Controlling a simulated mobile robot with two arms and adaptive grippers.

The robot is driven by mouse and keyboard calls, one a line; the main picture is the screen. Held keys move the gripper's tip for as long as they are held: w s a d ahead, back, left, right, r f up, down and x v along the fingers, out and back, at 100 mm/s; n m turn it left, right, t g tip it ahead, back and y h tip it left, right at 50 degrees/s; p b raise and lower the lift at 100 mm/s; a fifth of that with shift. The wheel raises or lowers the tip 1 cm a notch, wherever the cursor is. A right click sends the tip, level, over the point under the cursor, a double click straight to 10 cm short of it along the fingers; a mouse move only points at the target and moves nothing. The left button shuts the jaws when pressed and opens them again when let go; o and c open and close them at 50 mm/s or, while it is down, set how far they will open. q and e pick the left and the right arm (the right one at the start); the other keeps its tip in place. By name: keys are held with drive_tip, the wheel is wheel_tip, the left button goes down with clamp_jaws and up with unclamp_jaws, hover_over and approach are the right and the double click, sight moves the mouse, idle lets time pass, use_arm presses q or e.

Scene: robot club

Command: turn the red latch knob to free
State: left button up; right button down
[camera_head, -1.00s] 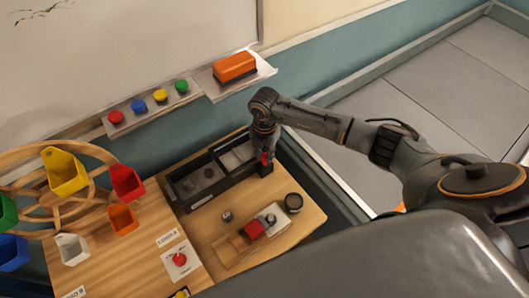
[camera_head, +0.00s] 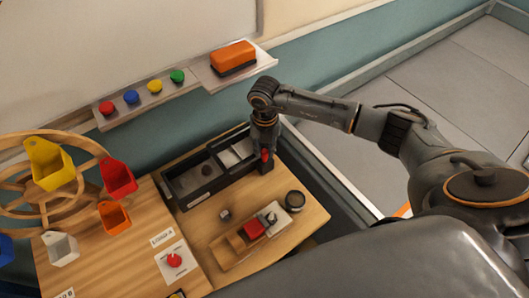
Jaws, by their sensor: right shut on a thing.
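A round red knob (camera_head: 174,260) sits on a white plate on the light wooden table, at the lower left; its small print is too small to read. My right gripper (camera_head: 265,163) is well away from that knob, to its upper right. It points down at the right end of a dark divided tray (camera_head: 192,204) and is shut on a small red piece (camera_head: 265,155). The fingers hide most of this piece, so I cannot tell its full shape. My left gripper is not in view.
A wooden wheel with coloured buckets (camera_head: 118,178) stands at the left. A wooden holder (camera_head: 228,254) with a red block (camera_head: 254,229), and a dark round jar (camera_head: 295,200), are on the table. A whiteboard ledge (camera_head: 190,90) with coloured magnets and an orange eraser (camera_head: 233,57) runs behind.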

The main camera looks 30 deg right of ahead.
drive_tip(key=n+b, duration=0.3)
drive_tip(key=n, duration=0.1)
drive_tip(key=shift+f+n+b, duration=0.2)
drive_tip(key=shift+n+b, duration=0.1)
drive_tip(key=shift+b, duration=0.05)
drive_tip(key=shift+r+n+b, duration=0.2)
drive_tip(key=shift+n+b, duration=1.3)
drive_tip(key=shift+n, duration=0.4)
drive_tip(key=c, duration=1.1)
unclamp_jaws()
